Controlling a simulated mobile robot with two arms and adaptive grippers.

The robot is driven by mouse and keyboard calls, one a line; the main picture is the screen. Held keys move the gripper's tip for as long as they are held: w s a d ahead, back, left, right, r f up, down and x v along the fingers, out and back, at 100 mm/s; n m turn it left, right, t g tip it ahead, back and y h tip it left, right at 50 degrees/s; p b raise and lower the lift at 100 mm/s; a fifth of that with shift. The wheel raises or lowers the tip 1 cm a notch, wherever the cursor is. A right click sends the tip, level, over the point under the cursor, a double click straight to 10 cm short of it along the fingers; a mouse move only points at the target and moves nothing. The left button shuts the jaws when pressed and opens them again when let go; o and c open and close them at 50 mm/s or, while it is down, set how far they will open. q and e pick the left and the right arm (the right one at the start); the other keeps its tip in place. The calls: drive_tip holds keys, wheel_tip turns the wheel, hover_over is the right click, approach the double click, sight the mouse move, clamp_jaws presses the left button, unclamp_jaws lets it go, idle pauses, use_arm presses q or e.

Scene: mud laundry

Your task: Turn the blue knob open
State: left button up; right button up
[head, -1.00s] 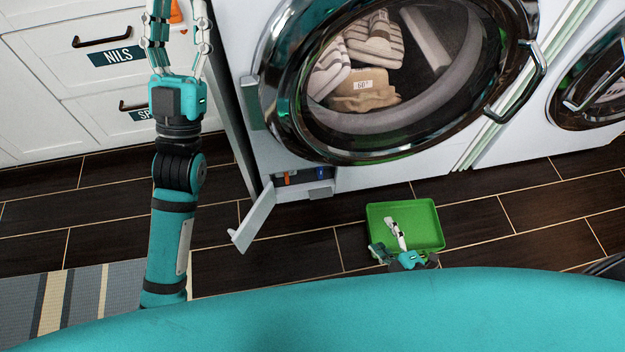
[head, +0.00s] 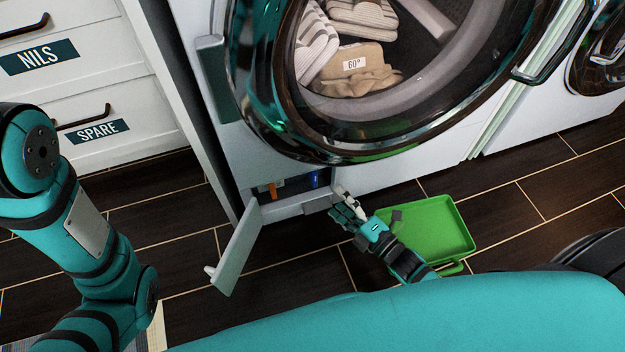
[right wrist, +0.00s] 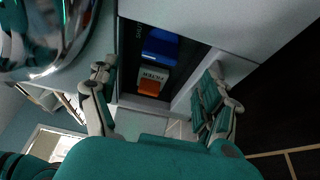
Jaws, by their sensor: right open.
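The blue knob (head: 315,179) sits inside the open low compartment under the washer door, at the right of an orange part (head: 274,189). In the right wrist view, the blue knob (right wrist: 162,47) shows above a small printed label and the orange part (right wrist: 149,88). My right gripper (head: 341,203) is just in front of the compartment's right end.
The compartment flap (head: 238,249) hangs open at the left. A green tray (head: 462,236) lies on the dark floor, right of and beneath my right arm. The washer's round door (head: 262,110) overhangs the compartment. White drawers (head: 125,95) stand at the left.

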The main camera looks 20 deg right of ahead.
sight(315, 179)
drive_tip(key=b+x, duration=0.4)
drive_tip(key=x, duration=0.5)
drive_tip(key=shift+w+f, duration=0.1)
drive_tip(key=shift+w, duration=0.1)
drive_tip(key=shift+w+a, duration=0.25)
drive_tip(key=shift+w, duration=0.15)
